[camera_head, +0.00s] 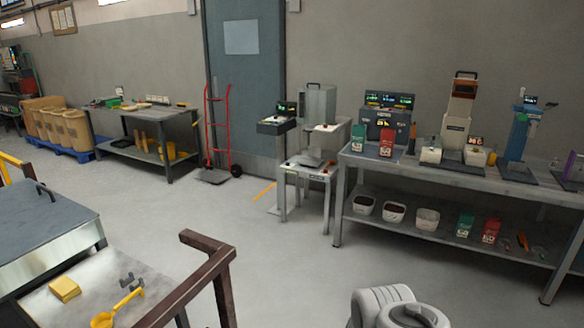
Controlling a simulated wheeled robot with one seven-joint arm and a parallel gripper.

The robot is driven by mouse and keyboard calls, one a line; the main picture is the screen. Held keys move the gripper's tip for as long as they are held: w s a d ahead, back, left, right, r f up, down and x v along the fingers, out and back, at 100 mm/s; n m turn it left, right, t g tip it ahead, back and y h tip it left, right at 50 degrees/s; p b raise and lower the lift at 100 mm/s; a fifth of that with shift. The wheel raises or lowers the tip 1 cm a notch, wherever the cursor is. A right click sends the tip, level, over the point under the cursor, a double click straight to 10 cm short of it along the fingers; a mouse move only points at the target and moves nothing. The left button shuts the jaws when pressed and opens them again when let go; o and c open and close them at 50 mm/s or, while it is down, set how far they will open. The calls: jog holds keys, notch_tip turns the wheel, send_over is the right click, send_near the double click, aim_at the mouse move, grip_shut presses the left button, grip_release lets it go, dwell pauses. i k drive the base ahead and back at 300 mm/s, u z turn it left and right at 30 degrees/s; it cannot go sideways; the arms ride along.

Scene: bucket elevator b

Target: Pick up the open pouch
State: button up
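A green pouch (358,137) and a red pouch (387,141) stand upright side by side on top of the long grey bench (450,178) at right. Another green pouch (464,226) and another red pouch (491,230) stand on the bench's lower shelf. At this size I cannot tell which pouch is open. A white rounded part of my arm shows at the bottom edge, well in front of the bench. My gripper is not in view.
White tubs (394,212) sit on the lower shelf. Machines including a blue one (519,135) stand on the bench. A small table (310,172) is left of it. A brown railing (205,270) rises at front left. The middle floor is clear.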

aim_at(388, 136)
jog(key=z, duration=0.1)
jog(key=i, duration=2.9)
jog(key=z, duration=0.4)
jog(key=i, duration=1.85)
